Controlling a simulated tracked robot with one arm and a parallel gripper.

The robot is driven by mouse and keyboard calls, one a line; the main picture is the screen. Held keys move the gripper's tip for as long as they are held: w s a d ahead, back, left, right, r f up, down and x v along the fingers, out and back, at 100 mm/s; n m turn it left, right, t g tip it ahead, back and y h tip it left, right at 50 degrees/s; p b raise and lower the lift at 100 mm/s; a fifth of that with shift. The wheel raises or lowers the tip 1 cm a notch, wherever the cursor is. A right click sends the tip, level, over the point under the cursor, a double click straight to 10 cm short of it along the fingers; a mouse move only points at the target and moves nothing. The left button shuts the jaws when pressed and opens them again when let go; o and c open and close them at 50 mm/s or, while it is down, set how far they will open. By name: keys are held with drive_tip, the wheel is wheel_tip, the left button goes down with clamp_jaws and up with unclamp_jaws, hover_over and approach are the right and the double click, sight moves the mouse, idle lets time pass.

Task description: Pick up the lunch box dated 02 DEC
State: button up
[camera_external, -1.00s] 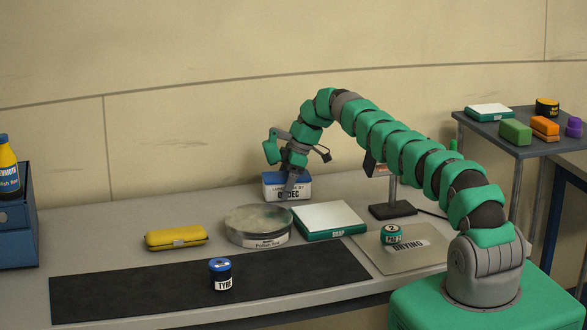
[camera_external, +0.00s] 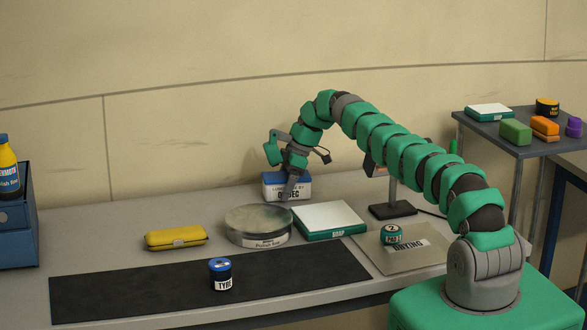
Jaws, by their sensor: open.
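The lunch box (camera_external: 271,190) is a small box with a blue lid and a white label whose date ends in "DEC"; my gripper hides part of the date. It stands at the back of the bench, close to the wall. My gripper (camera_external: 290,192) is open and points down at the lunch box, overlapping its front and right part. I cannot tell whether the fingers touch it or straddle it.
A round tin marked "Polish" (camera_external: 258,226) and a green and white soap box (camera_external: 328,220) stand in front. A yellow case (camera_external: 176,237), a black mat (camera_external: 130,289) with a blue-lidded jar (camera_external: 220,274), and a stand base (camera_external: 392,211) are nearby.

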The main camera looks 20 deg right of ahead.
sight(284, 175)
drive_tip(key=c, duration=1.3)
drive_tip(key=shift+r, duration=0.1)
wheel_tip(284, 175, up, 7)
drive_tip(key=p, duration=0.3)
wheel_tip(284, 175, up, 3)
drive_tip(key=p, duration=0.4)
drive_tip(key=shift+r, duration=0.15)
